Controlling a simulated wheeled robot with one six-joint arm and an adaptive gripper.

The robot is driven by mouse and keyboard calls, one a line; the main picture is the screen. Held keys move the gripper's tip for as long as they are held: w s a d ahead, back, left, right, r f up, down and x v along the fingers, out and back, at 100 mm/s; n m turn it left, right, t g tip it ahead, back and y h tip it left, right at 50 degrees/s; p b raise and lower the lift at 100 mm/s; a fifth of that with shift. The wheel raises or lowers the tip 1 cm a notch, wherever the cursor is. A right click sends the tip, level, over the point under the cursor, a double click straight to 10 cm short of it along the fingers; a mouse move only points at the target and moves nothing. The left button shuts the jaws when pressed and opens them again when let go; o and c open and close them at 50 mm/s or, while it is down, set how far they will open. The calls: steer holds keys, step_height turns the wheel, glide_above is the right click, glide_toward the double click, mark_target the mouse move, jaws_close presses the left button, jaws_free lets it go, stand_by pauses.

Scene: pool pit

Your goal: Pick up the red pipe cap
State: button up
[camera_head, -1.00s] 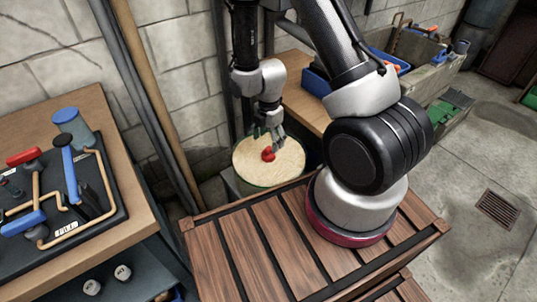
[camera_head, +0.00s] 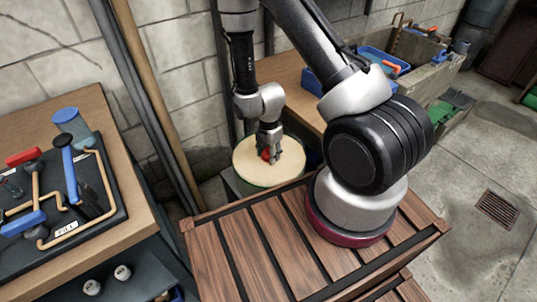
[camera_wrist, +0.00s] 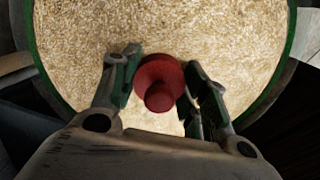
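The red pipe cap (camera_wrist: 160,82) rests on a round bed of pale grainy material (camera_wrist: 215,35) inside a green-rimmed container (camera_wrist: 32,45). It has a wide round flange and a narrower stub pointing at the wrist camera. My gripper (camera_wrist: 160,90) is open, with one finger on each side of the cap. The left fingertip is very close to the cap, and I cannot tell if it touches. A small gap shows at the right finger. In the head view the cap (camera_head: 266,155) is partly hidden behind my gripper (camera_head: 268,158).
A wooden bench with a pipe-and-valve board (camera_head: 70,200) stands at the left. A wooden slatted crate top (camera_head: 240,250) lies in front of the container. Vertical pipes (camera_head: 160,110) run up the block wall. A blue bin (camera_head: 315,82) sits on a bench behind.

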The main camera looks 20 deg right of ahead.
steer(key=c, duration=0.3)
steer(key=shift+r, duration=0.1)
